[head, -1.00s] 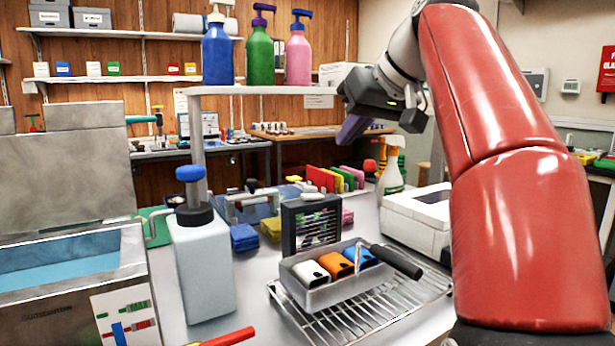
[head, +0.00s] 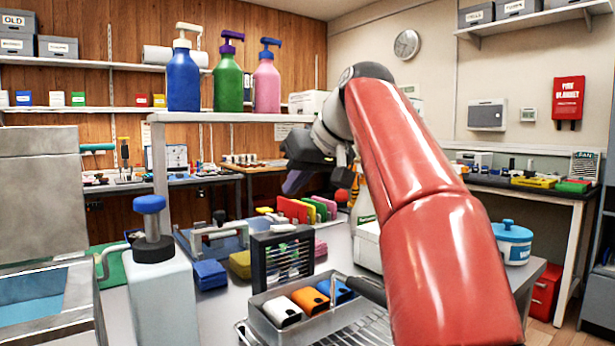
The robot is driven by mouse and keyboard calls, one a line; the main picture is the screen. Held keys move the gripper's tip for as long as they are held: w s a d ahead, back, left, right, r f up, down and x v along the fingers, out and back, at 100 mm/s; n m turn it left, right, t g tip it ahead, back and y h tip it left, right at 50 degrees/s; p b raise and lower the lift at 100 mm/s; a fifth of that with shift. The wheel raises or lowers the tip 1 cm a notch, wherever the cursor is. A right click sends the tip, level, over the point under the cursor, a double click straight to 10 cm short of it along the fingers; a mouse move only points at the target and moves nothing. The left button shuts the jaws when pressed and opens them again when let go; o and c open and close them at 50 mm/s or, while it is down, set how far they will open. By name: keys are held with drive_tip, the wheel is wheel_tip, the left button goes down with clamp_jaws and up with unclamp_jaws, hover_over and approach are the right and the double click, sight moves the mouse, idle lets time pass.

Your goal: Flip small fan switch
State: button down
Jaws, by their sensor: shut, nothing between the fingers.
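A small black box with a slatted, fan-like grille (head: 265,262) stands upright on the near table behind a metal tray. A white piece (head: 283,228) lies on its top; I cannot make out a switch on it. Another grille unit marked FAN (head: 585,166) stands on the back right bench, also too small to show a switch. My gripper (head: 296,182) is dark and shut, with nothing seen in it. It hangs in the air at the end of my red arm, above and behind the black box in the picture, apart from both units.
A white bottle with a blue pump (head: 160,290) stands left. Three pump bottles stand on a raised shelf (head: 235,117). A blue-lidded pot (head: 512,243) stands right of my arm.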

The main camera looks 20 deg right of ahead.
sight(278, 226)
drive_tip(key=f, duration=0.1)
drive_tip(key=w+a+f+b, duration=0.1)
drive_tip(key=f, duration=0.2)
drive_tip(key=shift+w+a+f+b, duration=0.15)
drive_tip(key=shift+w+f+b, duration=0.1)
drive_tip(key=shift+w+b, duration=0.15)
drive_tip(key=shift+a+f+b, duration=0.1)
drive_tip(key=shift+f+b, duration=0.2)
drive_tip(key=shift+f, duration=0.45)
drive_tip(key=shift+s+a+f+h+b, duration=0.15)
drive_tip(key=shift+f+h+b, duration=0.15)
drive_tip(key=shift+f, duration=0.1)
